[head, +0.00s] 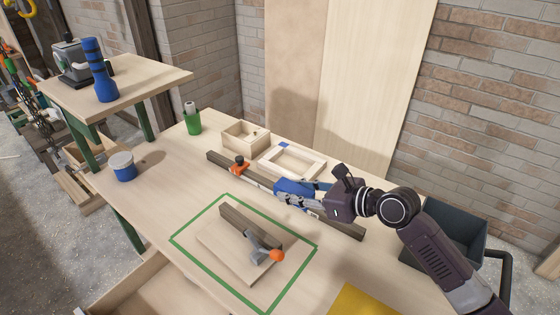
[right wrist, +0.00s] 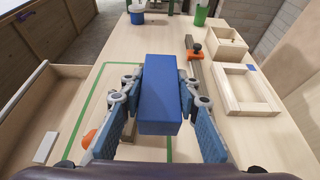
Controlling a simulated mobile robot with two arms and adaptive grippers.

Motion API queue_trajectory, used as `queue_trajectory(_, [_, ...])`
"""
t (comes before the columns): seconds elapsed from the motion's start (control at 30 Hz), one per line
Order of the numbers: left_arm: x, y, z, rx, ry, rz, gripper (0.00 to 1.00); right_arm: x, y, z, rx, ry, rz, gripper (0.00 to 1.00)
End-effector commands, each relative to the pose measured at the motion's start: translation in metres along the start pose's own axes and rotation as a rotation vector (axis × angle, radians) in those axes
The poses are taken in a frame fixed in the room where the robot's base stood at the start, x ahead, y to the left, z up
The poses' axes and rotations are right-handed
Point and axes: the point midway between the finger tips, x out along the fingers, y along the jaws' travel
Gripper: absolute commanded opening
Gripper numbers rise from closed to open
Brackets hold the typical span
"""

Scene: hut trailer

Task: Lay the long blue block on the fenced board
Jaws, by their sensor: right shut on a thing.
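My right gripper (head: 305,194) is shut on the long blue block (head: 290,186). In the right wrist view the block (right wrist: 160,95) sits between the two fingers, its long side pointing away from the wrist. The block is held above the bench. The fenced board (head: 226,250) lies inside a green outline on the bench, below and left of the gripper in the head view. A brown wooden fence (head: 247,224) runs along its far side, beside a metal clamp with an orange knob (head: 277,255). In the right wrist view the block and gripper hide most of the board. My left gripper is not in view.
A long brown bar (head: 223,160) with an orange fitting (head: 239,165) lies behind the board, partly under my gripper. A dark bin (head: 465,228) is at right.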

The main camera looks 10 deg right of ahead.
Motion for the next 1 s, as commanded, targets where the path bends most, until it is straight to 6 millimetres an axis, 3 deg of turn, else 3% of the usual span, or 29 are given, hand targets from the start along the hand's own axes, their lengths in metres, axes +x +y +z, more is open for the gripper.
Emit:
queue_trajectory(0.27, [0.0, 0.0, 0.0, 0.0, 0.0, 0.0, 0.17, -0.016, 0.005, -0.002, 0.0, 0.0, 0.008, 0.01])
queue_trajectory(0.8, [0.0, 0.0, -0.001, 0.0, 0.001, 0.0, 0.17, -0.148, 0.062, -0.023, -0.042, 0.003, 0.108, 0.01])
queue_trajectory(1.0, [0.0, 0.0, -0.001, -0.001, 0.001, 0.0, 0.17, -0.176, 0.08, -0.025, -0.058, 0.002, 0.143, 0.01])
